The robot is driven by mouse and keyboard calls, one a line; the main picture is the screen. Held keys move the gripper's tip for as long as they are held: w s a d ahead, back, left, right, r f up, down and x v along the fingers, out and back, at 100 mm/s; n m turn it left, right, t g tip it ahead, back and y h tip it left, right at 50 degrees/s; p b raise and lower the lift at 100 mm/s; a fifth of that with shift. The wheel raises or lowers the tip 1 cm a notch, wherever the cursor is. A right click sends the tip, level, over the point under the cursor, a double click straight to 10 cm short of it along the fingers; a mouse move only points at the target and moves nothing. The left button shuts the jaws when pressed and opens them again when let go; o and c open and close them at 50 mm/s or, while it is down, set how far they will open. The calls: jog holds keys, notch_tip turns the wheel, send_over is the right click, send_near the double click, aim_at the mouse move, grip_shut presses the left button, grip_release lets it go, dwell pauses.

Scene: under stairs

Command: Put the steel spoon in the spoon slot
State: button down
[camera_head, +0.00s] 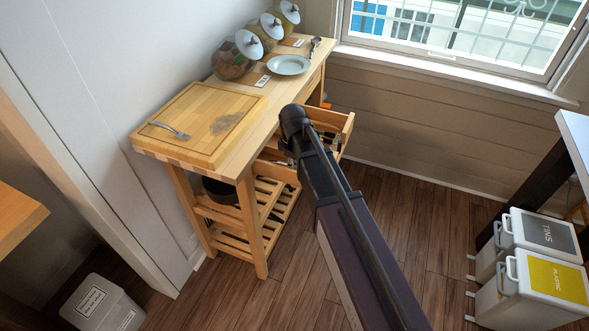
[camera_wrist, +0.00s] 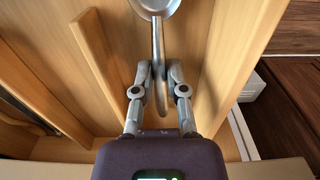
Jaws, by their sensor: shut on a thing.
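In the wrist view my gripper (camera_wrist: 157,72) is shut on the handle of a steel spoon (camera_wrist: 158,40). The spoon's round bowl is at the top edge, partly cut off, and its handle end passes down between the fingers. It is over the wooden drawer (camera_wrist: 95,60), whose slots are split by upright wooden dividers. I cannot tell how high the spoon is or whether it touches a divider. In the head view the open drawer (camera_head: 347,133) sticks out from the wooden trolley; my arm hides part of it and the held spoon.
On the trolley top are a cutting board (camera_head: 205,115) with a fork (camera_head: 170,130), a plate (camera_head: 288,65), several jars (camera_head: 236,58) and another spoon-like utensil (camera_head: 315,46). Bins (camera_head: 535,270) stand at right; a white bin (camera_head: 102,303) stands lower left. Floor (camera_head: 430,230) is clear.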

jog(key=shift+f, duration=0.1)
dwell(0.3)
jog(key=shift+f, duration=0.15)
jog(key=c, duration=0.7)
grip_release()
notch_tip(320, 180, up, 12)
jog(key=p, duration=1.2)
jog(key=shift+r, duration=0.2)
